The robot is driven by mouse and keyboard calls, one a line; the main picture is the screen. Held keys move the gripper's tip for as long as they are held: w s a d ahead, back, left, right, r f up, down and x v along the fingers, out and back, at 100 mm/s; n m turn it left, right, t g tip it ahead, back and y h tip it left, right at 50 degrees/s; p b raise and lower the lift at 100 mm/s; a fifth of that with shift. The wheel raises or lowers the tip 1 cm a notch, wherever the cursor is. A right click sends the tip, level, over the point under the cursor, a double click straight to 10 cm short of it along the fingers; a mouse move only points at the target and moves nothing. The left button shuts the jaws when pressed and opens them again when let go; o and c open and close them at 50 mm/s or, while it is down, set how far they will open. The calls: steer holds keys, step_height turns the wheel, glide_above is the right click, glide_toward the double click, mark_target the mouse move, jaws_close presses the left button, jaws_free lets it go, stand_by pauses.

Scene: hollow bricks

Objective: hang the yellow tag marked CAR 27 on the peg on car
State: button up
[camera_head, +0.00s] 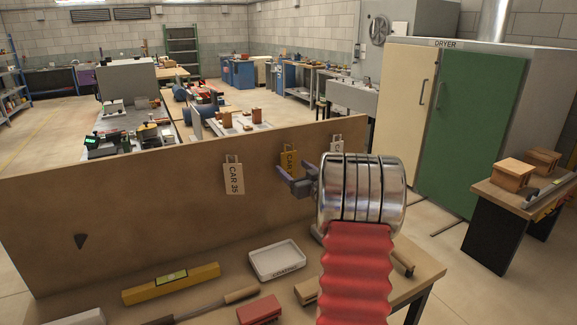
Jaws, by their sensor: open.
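The yellow tag (288,160) hangs on the upright tan board, partly hidden by my gripper; only part of its CAR lettering shows. My gripper (281,176) is open in front of the board, its purple-grey jaws at the lower part of the yellow tag. I cannot tell whether the jaws touch or surround it. A car-like platform with reddish bricks (242,123) stands behind the board. I cannot make out a peg on it.
A white tag marked CAR 35 (234,175) hangs left of the yellow one, and another white tag (337,145) hangs right.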

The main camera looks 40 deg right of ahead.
mark_target(289, 162)
steer(key=shift+x, duration=2)
steer(key=shift+c, duration=0.6)
steer(key=c, duration=1)
steer(key=shift+r, duration=0.45)
steer(key=shift+s, duration=0.15)
steer(key=shift+v, duration=1.05)
steer(key=shift+s+a+r, duration=0.15)
steer(key=shift+s, duration=0.2)
steer(key=shift+s+a+r, duration=0.1)
steer(key=shift+s, duration=0.2)
